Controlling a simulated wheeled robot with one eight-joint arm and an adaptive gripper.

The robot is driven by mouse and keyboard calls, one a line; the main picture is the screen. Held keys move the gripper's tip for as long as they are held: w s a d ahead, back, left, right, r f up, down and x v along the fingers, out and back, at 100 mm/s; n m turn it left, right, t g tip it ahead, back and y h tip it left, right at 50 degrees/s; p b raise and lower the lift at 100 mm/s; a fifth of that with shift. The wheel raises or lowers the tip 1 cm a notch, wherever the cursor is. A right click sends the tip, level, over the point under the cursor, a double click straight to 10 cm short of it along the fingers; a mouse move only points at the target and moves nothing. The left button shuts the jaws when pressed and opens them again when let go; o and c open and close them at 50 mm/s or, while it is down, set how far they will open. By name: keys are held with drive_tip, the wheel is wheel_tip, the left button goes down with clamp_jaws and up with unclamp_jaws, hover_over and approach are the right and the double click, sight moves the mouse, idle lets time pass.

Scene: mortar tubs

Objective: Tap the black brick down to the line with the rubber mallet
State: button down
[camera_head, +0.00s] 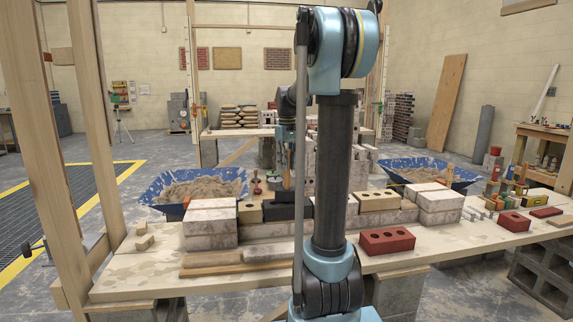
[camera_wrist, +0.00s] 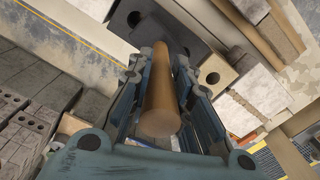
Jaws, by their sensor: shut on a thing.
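My gripper (camera_head: 286,158) is above the middle of the brick wall, partly hidden behind my arm in the head view. In the wrist view my gripper (camera_wrist: 161,76) is shut on the round wooden handle of the rubber mallet (camera_wrist: 160,105). The handle points down toward the wall. The mallet's dark head is hard to separate from the dark brick beneath it. I cannot tell whether mallet and brick touch.
Grey block stacks (camera_head: 210,228) stand at the wall's ends. A red brick (camera_head: 387,241) lies in front on the wooden bench (camera_head: 140,270). Blue mortar tubs (camera_head: 165,182) stand behind.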

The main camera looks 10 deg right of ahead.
wheel_tip(320, 180, up, 3)
drive_tip(key=shift+r, duration=0.1)
drive_tip(key=shift+f, duration=0.45)
drive_tip(key=shift+r, duration=0.4)
idle(0.5)
